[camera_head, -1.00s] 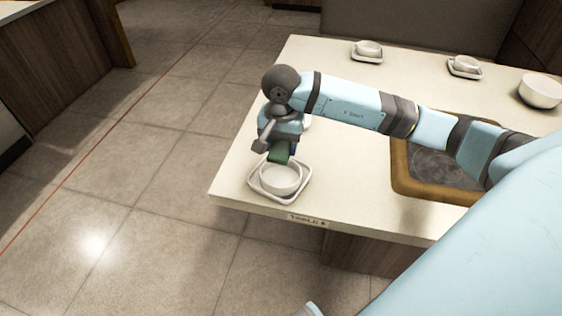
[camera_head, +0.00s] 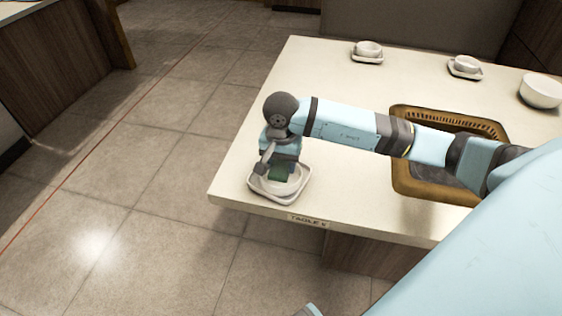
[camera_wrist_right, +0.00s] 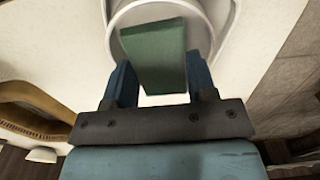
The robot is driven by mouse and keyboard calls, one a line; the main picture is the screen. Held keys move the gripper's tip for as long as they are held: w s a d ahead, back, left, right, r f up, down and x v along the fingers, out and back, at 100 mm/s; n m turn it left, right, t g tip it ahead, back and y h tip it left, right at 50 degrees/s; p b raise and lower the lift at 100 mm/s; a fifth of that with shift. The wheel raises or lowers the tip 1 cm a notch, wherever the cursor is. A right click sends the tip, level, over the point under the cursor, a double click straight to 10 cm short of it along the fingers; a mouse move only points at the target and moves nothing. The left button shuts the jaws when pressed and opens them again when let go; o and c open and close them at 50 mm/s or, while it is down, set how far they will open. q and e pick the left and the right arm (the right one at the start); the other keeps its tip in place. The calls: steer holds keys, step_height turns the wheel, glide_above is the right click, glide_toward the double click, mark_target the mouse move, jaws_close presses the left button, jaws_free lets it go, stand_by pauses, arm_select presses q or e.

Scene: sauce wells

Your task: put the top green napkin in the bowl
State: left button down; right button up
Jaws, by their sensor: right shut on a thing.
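A green napkin (camera_head: 278,173) is held in my right gripper (camera_head: 280,170), over the small white bowl (camera_head: 296,186) at the table's near left corner. The bowl stands on a white square saucer (camera_head: 258,186). In the right wrist view the green napkin (camera_wrist_right: 155,55) sits between the two blue fingers of my right gripper (camera_wrist_right: 155,82), with the white bowl (camera_wrist_right: 160,12) behind it. I cannot tell whether the napkin touches the bowl. My left gripper is not in view.
Two bowls on saucers (camera_head: 367,52) (camera_head: 464,67) and a larger white bowl (camera_head: 541,91) stand along the far side. The table's left edge drops to the floor.

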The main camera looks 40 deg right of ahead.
steer(key=shift+f, duration=0.35)
steer(key=o, duration=0.9)
